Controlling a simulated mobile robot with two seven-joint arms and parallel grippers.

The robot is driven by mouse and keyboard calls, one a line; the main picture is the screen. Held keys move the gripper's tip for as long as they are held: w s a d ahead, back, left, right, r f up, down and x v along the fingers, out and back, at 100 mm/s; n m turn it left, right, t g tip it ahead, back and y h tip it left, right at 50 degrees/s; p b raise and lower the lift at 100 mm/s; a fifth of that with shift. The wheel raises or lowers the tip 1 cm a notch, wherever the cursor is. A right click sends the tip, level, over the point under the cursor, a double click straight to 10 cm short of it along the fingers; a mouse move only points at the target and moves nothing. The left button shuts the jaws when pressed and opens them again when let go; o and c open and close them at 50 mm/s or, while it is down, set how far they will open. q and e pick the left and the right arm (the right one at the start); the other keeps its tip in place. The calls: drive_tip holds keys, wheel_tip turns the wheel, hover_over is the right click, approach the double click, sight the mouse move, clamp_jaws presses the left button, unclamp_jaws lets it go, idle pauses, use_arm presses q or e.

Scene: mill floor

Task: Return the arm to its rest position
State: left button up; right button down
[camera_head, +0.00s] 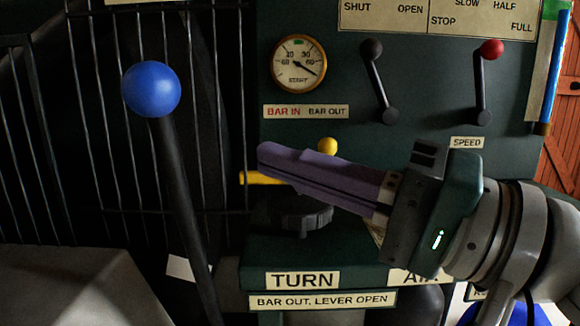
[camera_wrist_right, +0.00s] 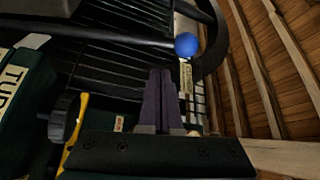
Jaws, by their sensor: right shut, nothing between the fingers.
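My right gripper (camera_head: 262,155) reaches in from the right in the head view, its purple fingers together and empty. It is in front of the green control panel (camera_head: 330,205), above the dark knob (camera_head: 303,215) near the TURN label. In the right wrist view the closed purple fingers (camera_wrist_right: 161,75) point up the picture toward the black bars, with nothing between them. My left gripper is not in view.
A tall lever with a blue ball (camera_head: 151,89) stands left of the gripper. A yellow-knobbed part (camera_head: 327,146) is just behind the fingers. Black-knobbed (camera_head: 371,49) and red-knobbed (camera_head: 491,48) levers stand above. A gauge (camera_head: 299,63) is on the panel. Black railings (camera_head: 100,150) are at left.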

drive_tip(key=s+d+n+g+h+p, duration=0.2)
drive_tip(key=s+n+g+h+p, duration=0.2)
drive_tip(key=s+h+p, duration=0.85)
drive_tip(key=s+d+r+g+h+p, duration=0.1)
drive_tip(key=s+d+r+h+p, duration=0.1)
drive_tip(key=s+d+r+p, duration=0.45)
drive_tip(key=s+d+r+g+h+p, duration=0.2)
drive_tip(key=d+r+h+p, duration=0.1)
drive_tip(key=d+p, duration=0.75)
wheel_tip(320, 180, up, 35)
drive_tip(key=a+p, duration=0.1)
drive_tip(key=p, duration=3.5)
drive_tip(key=shift+w+a+n+t, duration=0.2)
drive_tip(key=shift+n+t, duration=0.1)
drive_tip(key=shift+n, duration=0.1)
drive_tip(key=shift+f+y, duration=0.1)
drive_tip(key=shift+y, duration=0.15)
